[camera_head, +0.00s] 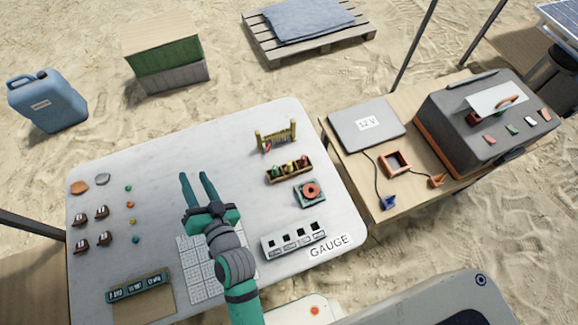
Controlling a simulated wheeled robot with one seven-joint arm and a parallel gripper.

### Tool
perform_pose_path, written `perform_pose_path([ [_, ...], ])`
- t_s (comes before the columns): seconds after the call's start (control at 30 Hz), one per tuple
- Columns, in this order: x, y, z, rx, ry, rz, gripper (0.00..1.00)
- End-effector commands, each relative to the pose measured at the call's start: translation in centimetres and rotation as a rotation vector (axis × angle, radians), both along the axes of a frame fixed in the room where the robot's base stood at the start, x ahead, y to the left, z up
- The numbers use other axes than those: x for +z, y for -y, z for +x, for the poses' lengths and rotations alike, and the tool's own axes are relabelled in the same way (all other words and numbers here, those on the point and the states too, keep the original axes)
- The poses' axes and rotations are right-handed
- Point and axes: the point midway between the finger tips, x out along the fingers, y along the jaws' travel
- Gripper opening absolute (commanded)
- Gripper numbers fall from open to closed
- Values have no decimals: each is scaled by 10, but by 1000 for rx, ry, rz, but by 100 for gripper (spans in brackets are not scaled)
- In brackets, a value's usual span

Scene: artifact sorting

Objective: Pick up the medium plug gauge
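My gripper (195,174) is over the middle of the white table, with its two teal fingers apart and nothing visible between them. A small wooden rack (291,172) to the right of my gripper holds a few small pieces with green, yellowish and red tops. These may be the plug gauges, but I cannot tell which is the medium one. A grey block with square holes (293,240) lies at the table's front right, beside a "GAUGE" label (329,246). My gripper is apart from the rack and the block.
A brass-coloured stand (276,138) and a teal square with a red ring (311,191) are on the white table (150,165). Small brown pieces (92,229), beads and stones lie at left. A teal labelled block (138,287) is at front left. The table's back middle is clear.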

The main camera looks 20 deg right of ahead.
Motion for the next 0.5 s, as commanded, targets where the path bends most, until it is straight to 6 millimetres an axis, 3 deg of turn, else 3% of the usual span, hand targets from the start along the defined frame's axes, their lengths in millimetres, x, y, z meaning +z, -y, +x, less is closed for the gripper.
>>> perform_pose_path([
  [0.03,13,-4,18,27,18,12,35],
  [0.2,48,-26,63,152,44,39,35],
  [0.5,98,-50,111,392,40,-33,35],
])
